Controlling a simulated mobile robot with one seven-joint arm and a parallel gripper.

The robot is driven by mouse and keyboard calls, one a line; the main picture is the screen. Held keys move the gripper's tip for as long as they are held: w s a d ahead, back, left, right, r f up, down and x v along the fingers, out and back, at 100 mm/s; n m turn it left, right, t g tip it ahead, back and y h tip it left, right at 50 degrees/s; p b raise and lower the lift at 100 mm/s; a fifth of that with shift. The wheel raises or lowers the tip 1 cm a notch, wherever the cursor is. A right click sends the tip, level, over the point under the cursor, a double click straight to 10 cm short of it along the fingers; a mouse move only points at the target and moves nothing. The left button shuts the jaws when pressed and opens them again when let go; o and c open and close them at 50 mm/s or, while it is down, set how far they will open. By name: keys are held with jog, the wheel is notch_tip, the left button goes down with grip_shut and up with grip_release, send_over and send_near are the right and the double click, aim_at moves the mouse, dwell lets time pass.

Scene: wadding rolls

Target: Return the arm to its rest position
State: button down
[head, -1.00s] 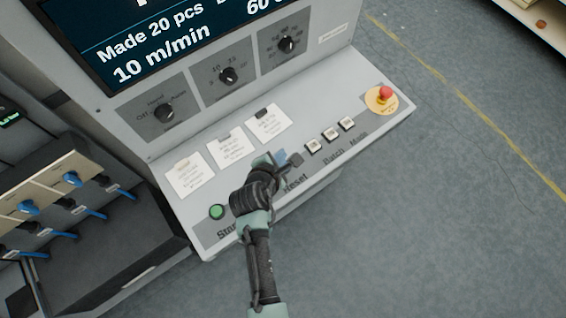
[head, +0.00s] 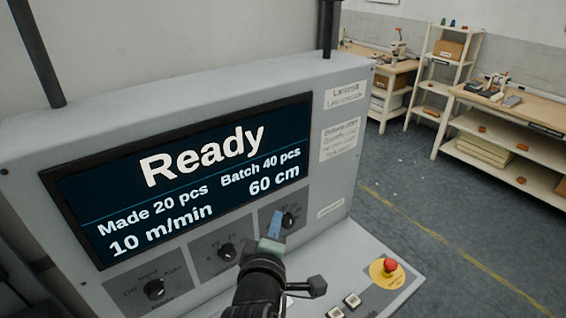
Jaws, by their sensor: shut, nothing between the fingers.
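My gripper (head: 275,224) shows at the lower middle of the head view, in front of the control panel. Its fingers are together with nothing visible between them, and they point up towards the machine. My dark arm runs down from it to the bottom edge. The gripper overlaps the right-hand knob's plate in the picture; I cannot tell whether it touches the panel. The machine's screen (head: 190,180) reads "Ready", "Made 20 pcs", "Batch 40 pcs", "10 m/min" and "60 cm".
Dark knobs (head: 153,289) line the panel under the screen. A red emergency button (head: 390,266) sits on the console's right end, with white buttons (head: 352,300) near it. A shelf (head: 447,68) and benches stand far right. Open floor (head: 400,190) lies between.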

notch_tip(320, 180, up, 14)
jog(key=m+t+b, duration=0.2)
jog(key=m+t, duration=0.2)
jog(key=m, duration=0.1)
jog(key=s+r+m+t+b, duration=0.1)
jog(key=s+r+m+t, duration=0.3)
jog(key=s+r, duration=0.5)
jog(key=s+d+r+m+t+y+b, duration=0.1)
jog(key=s+r+m+t, duration=0.3)
jog(key=s+r, duration=0.5)
notch_tip(320, 180, up, 7)
jog(key=shift+d+f+m+y+b, duration=0.1)
jog(key=shift+d+m+y+b, duration=0.2)
jog(key=shift+m+b, duration=0.2)
jog(key=shift+s, duration=0.1)
